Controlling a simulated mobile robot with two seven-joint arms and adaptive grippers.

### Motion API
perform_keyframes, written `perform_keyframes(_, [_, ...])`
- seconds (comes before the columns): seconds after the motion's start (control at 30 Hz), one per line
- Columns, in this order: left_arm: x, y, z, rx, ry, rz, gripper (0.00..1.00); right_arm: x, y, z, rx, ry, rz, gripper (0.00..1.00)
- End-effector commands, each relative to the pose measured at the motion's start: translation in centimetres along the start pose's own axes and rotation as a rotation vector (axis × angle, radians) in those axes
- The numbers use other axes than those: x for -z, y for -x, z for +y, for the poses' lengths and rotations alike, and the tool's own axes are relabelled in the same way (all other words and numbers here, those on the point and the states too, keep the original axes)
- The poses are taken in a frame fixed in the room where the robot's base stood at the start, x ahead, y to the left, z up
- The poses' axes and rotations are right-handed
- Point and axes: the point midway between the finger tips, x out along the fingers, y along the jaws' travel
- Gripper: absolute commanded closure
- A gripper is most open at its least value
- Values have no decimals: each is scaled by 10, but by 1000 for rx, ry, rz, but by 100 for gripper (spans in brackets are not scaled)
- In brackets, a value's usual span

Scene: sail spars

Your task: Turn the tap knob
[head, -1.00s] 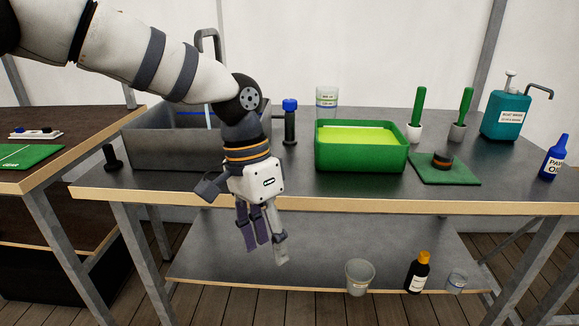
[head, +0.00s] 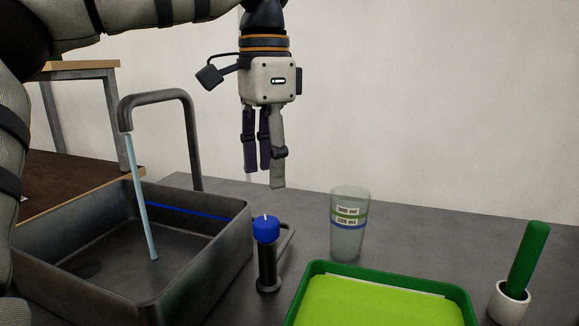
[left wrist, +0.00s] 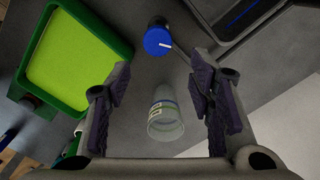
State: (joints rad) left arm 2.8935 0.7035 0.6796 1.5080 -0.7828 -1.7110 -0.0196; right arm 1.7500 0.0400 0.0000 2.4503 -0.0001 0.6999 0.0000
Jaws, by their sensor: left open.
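The tap knob (head: 266,228) is a blue cap with a white mark on a dark upright post beside the sink's right wall. It also shows at the top middle of the left wrist view (left wrist: 158,42). A grey bent spout (head: 190,130) stands behind the sink (head: 190,283), and a pale blue water stream (head: 143,205) falls from it into the basin. My left gripper (head: 265,172) is open and empty, fingers pointing down, above the counter and apart from the knob. In the left wrist view its fingers (left wrist: 160,85) show spread. My right gripper is not in view.
A clear measuring cup (head: 348,225) stands right of the knob and lies between my fingers in the left wrist view. A green tray (head: 318,268) with a lime-green inside is in front of it. A green-handled tool in a white pot (head: 510,302) stands farther right.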

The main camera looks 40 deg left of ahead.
Motion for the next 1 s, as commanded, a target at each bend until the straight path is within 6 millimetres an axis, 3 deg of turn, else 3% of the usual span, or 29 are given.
perform_keyframes(0.6, [0, -88, 0, -3, -1, 0, 54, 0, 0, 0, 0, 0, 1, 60])
perform_keyframes(0.7, [0, -86, 0, -1, 0, 1, 77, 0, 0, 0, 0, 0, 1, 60])
perform_keyframes(0.87, [0, -85, 0, 1, -13, 1, 77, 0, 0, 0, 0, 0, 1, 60])
perform_keyframes(1.0, [0, -84, -1, 6, -340, 1, 77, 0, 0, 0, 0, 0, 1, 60])
